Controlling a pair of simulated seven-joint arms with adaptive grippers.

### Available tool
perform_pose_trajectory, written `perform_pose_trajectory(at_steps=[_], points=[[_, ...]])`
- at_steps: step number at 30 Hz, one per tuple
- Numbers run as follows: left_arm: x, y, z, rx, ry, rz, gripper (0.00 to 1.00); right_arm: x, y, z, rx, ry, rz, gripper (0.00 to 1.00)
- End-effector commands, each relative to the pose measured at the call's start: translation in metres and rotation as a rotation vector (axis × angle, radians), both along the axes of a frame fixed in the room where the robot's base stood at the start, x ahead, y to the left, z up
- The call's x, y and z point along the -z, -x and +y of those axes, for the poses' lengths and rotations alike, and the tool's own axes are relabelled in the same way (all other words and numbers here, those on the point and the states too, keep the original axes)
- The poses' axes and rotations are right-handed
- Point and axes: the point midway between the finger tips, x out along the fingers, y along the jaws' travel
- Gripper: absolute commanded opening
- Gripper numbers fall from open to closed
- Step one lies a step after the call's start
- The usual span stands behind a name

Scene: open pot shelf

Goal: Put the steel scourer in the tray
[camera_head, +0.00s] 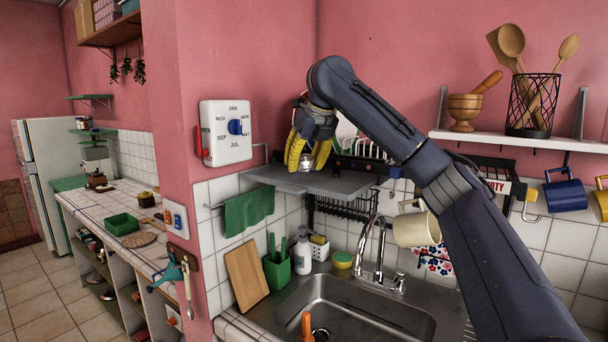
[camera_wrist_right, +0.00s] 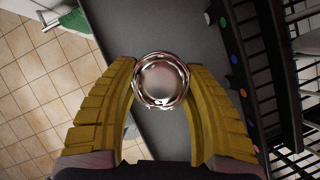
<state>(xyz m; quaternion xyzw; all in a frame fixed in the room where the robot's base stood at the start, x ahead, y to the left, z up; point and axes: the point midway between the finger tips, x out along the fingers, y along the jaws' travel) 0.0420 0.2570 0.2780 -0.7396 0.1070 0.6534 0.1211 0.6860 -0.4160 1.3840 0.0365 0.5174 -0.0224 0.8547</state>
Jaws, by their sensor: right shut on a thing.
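The steel scourer (camera_wrist_right: 162,80) is a shiny, round, silvery thing between the yellow fingertips of my right gripper (camera_wrist_right: 162,88). In the head view the scourer (camera_head: 306,163) shows small below the fingers of my right gripper (camera_head: 308,158), which is shut on it. They are over a flat dark-grey surface (camera_head: 345,187) on the wall above the sink, which also fills the middle of the wrist view (camera_wrist_right: 125,25). I cannot tell if this is the tray or a shelf. A shallow green tray-like container (camera_head: 123,224) stands on the left counter. My left gripper is out of view.
A dark rack (camera_wrist_right: 245,60) with coloured dots runs along the right of the grey surface in the wrist view. A pink wall corner with a white dial box (camera_head: 226,132) stands left of my gripper. A cream mug (camera_head: 416,229) hangs near my right arm. The sink (camera_head: 350,310) lies below.

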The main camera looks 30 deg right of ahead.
Motion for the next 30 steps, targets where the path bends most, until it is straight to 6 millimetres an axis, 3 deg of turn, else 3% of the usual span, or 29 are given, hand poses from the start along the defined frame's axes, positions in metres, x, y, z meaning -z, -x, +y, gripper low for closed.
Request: perform_pose_trajectory(at_steps=[7, 26, 27, 30], points=[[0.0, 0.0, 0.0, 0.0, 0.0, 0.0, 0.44, 0.029, 0.0, 0.0, 0.0, 0.0, 0.002, 0.1], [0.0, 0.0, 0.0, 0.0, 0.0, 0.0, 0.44, 0.04, 0.0, 0.0, 0.0, 0.001, 0.004, 0.1], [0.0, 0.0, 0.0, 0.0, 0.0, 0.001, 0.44, 0.041, 0.0, 0.0, 0.0, 0.0, 0.004, 0.49], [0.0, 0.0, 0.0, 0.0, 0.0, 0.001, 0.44, 0.042, 0.0, 0.0, 0.001, 0.0, 0.007, 0.59]])
